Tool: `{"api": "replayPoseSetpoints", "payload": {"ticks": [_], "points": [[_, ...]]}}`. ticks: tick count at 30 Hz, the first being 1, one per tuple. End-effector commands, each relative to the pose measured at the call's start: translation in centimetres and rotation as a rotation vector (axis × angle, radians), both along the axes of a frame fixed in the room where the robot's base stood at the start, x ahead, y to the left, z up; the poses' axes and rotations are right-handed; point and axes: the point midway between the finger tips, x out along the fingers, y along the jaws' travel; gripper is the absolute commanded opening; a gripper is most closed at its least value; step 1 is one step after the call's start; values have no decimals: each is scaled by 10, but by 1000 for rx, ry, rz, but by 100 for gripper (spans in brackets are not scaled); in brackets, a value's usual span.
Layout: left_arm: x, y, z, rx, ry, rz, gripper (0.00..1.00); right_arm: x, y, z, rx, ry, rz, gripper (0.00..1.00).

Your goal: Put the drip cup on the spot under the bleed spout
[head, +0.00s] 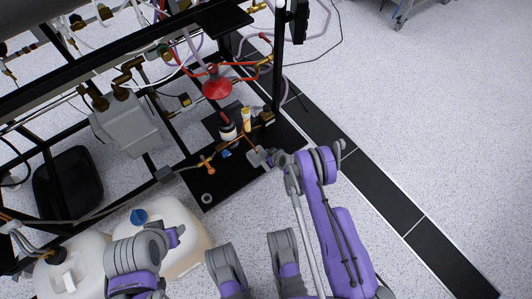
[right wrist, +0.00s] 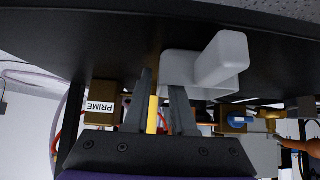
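A light grey piece with a raised tab, apparently the drip cup (right wrist: 228,62), shows against the black plate in the right wrist view. In the head view a small grey piece (head: 254,158), probably the same thing, lies on the plate at my right gripper (head: 272,157). In the wrist view my right gripper (right wrist: 162,98) has its fingers apart; the right finger overlaps the cup's left end. I cannot tell whether they touch. A pale ring (head: 207,198) lies on the plate near a copper spout (head: 207,164). My left gripper (head: 175,236) is low at left, its fingers unclear.
White jugs (head: 182,225) stand at lower left. The speckled floor (head: 430,120) is clear at right.

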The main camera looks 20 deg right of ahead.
Motion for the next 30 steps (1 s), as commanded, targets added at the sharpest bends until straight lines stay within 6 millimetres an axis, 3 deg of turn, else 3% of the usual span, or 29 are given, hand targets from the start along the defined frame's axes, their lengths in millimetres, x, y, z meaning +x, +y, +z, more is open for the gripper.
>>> {"api": "replayPoseSetpoints", "payload": {"ticks": [13,30], "points": [[0,0,1,0,0,0,50,-3,-1,7,1,0,-1,34],[-4,0,21,0,0,0,50,-73,-27,82,-1,0,-1,34]]}}
